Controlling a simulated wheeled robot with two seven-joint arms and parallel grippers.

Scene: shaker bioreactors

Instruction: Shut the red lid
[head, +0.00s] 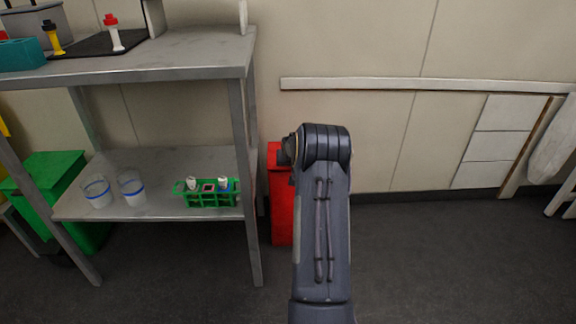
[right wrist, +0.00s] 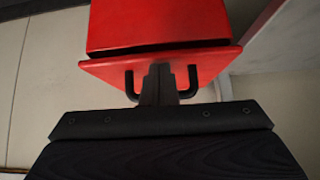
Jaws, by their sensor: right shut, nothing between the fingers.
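A red bin (head: 281,210) stands on the floor between the metal shelf and the wall. Its red lid (head: 273,152) is mostly hidden behind my right arm, so its angle is unclear. In the right wrist view a red slanted panel (right wrist: 105,68), apparently the lid, has a dark gap along a red block (right wrist: 155,22). Two black hooked pieces (right wrist: 193,82) stick out from the panel. My right gripper (right wrist: 160,75) is shut and empty, its fingers between these hooks and close to the panel; contact is unclear. My left gripper is not in view.
The metal shelf (head: 165,55) stands just left of the red bin and holds a green tube rack (head: 207,199) and two cups (head: 131,188) on its lower level. A green bin (head: 55,170) is farther left.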

